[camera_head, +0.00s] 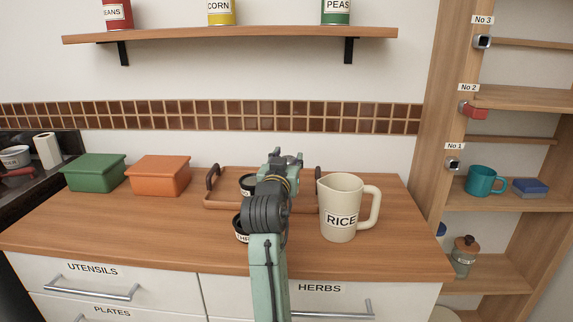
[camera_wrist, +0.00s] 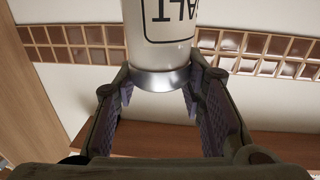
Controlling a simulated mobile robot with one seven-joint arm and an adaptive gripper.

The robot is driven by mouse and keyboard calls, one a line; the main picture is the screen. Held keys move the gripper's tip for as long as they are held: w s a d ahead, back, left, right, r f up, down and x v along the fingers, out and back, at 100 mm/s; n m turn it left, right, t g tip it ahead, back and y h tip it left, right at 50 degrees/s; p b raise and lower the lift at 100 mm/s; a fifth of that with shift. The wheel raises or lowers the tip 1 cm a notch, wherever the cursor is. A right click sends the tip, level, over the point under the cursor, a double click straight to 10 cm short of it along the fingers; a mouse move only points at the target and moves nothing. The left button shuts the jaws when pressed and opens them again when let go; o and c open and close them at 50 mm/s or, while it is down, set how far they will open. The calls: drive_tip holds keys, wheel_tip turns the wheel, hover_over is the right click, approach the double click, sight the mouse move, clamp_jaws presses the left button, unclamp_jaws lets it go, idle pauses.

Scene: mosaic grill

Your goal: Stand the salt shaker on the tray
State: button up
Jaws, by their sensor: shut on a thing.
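The tray (camera_head: 262,171), wooden with dark end handles, lies on the counter towards the back. My gripper (camera_head: 287,158) is above the tray area, and my arm covers part of it. In the wrist view my gripper (camera_wrist: 158,97) is shut on the salt shaker (camera_wrist: 160,38), its fingers beside the metal cap. The shaker is white with a SALT label. The label and room appear upside down in this view, so the shaker looks upright, cap up. Its base is out of frame, and my arm hides it in the head view. I cannot tell whether it touches the tray.
The cream RICE jug (camera_head: 340,207) stands close right of my arm. One dark-topped jar (camera_head: 248,184) is by the tray's middle; another (camera_head: 241,228), partly labelled, is in front. Orange (camera_head: 159,176) and green (camera_head: 94,173) boxes stand left. A wall shelf (camera_head: 230,36) hangs above.

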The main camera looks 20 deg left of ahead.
drive_tip(key=shift+w+a, duration=0.2)
drive_tip(key=shift+w, duration=0.3)
drive_tip(key=shift+w+a, duration=0.2)
drive_tip(key=shift+w, duration=0.3)
drive_tip(key=shift+f+p, duration=0.65)
drive_tip(key=shift+f, duration=1.2)
drive_tip(key=shift+f, duration=0.15)
drive_tip(key=o, duration=1.2)
